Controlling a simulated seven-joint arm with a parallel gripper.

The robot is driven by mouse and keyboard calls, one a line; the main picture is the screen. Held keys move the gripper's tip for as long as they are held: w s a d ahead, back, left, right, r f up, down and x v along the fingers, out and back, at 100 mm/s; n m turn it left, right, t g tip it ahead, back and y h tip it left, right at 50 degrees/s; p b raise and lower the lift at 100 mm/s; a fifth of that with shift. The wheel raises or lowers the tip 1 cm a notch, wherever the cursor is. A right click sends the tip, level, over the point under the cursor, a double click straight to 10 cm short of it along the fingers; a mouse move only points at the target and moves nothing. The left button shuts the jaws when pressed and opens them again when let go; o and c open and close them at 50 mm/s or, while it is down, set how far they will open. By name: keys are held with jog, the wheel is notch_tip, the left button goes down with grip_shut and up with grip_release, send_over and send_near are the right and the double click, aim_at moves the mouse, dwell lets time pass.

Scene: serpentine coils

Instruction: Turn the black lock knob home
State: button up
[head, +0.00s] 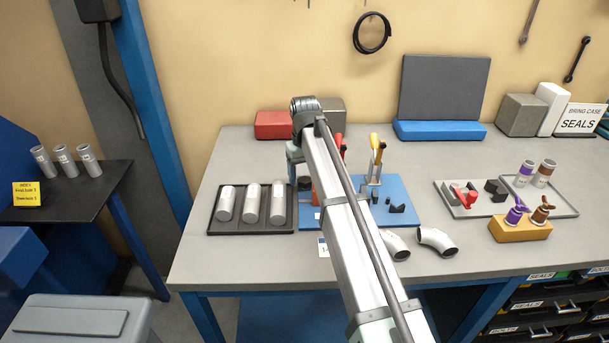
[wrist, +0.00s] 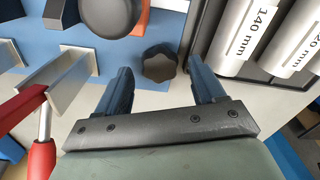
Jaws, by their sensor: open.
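The black lobed lock knob (wrist: 159,63) shows in the wrist view, at the edge of the blue fixture plate (wrist: 150,32). My gripper (wrist: 161,70) is open, with one dark blue finger left of the knob and one right of it. Gaps show on both sides, so the fingers do not grip it. I cannot tell how far the fingertips are from the knob in depth. In the head view my arm hides most of the gripper and part of the blue plate (head: 400,216). A larger black round part (wrist: 108,14) and an orange part (wrist: 141,22) are just beyond the knob.
Labelled metal tubes (wrist: 245,35) lie in a black tray close to the right finger. A metal channel (wrist: 70,72) and a red handle (wrist: 42,160) are on the left. In the head view a yellow-handled clamp (head: 376,155) stands on the plate and pipe elbows (head: 437,241) lie in front.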

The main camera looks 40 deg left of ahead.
aim_at(305, 178)
notch_tip(305, 178, up, 13)
jog(key=shift+r, duration=0.15)
dwell(0.4)
jog(key=shift+w, duration=0.1)
dwell(0.4)
